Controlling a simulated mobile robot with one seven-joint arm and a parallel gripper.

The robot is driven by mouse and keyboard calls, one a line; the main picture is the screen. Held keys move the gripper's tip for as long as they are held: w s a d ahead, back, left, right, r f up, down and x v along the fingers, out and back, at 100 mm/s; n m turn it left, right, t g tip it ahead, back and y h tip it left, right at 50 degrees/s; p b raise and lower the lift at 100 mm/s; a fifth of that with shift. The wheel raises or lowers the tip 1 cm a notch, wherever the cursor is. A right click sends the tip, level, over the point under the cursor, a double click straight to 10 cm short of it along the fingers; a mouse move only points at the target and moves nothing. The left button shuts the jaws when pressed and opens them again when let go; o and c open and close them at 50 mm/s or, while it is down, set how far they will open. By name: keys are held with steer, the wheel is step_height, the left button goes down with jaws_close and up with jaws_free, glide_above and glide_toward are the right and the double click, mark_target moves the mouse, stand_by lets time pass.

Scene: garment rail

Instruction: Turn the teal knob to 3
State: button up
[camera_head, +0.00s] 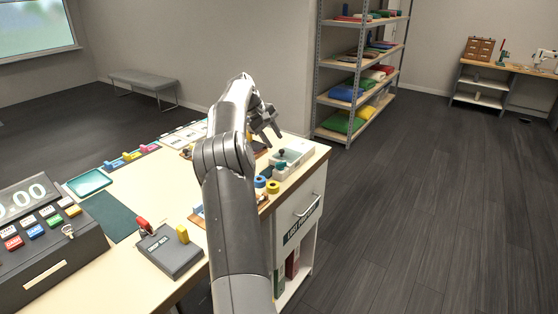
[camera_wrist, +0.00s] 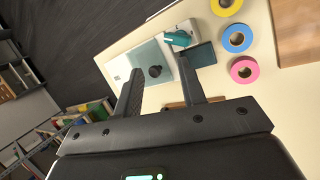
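A teal knob (camera_wrist: 177,39) sits on a small white block near the table's edge in the wrist view. Its number marks are too small to read. In the head view a small teal part (camera_head: 281,166) shows beside a pale tray; I cannot tell its setting. A black round knob (camera_wrist: 155,72) stands on a pale, glassy panel (camera_wrist: 138,63) next to the teal knob. My gripper (camera_wrist: 159,67) is open and empty, its fingers apart above this panel, with the teal knob beyond the fingertips. In the head view my gripper (camera_head: 272,127) hangs above the table's far right corner.
Blue tape (camera_wrist: 237,38), pink tape (camera_wrist: 244,69) and yellow tape (camera_wrist: 226,6) lie right of the knob. A switch box (camera_head: 170,250) and a cash register (camera_head: 38,235) stand on the near left table. A shelf rack (camera_head: 357,75) stands behind; the floor at right is clear.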

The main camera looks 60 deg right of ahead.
mark_target(280, 162)
steer(key=s+f+n, duration=0.1)
steer(key=f+n, duration=0.2)
steer(key=n, duration=0.1)
steer(key=f+n+t, duration=0.1)
steer(key=f+n, duration=0.2)
steer(key=n, duration=0.2)
steer(key=s+f+n, duration=0.1)
steer(key=f+n, duration=0.2)
steer(key=n, duration=0.2)
steer(key=shift+s+d+t, duration=0.3)
steer(key=shift+d, duration=0.05)
jaws_close()
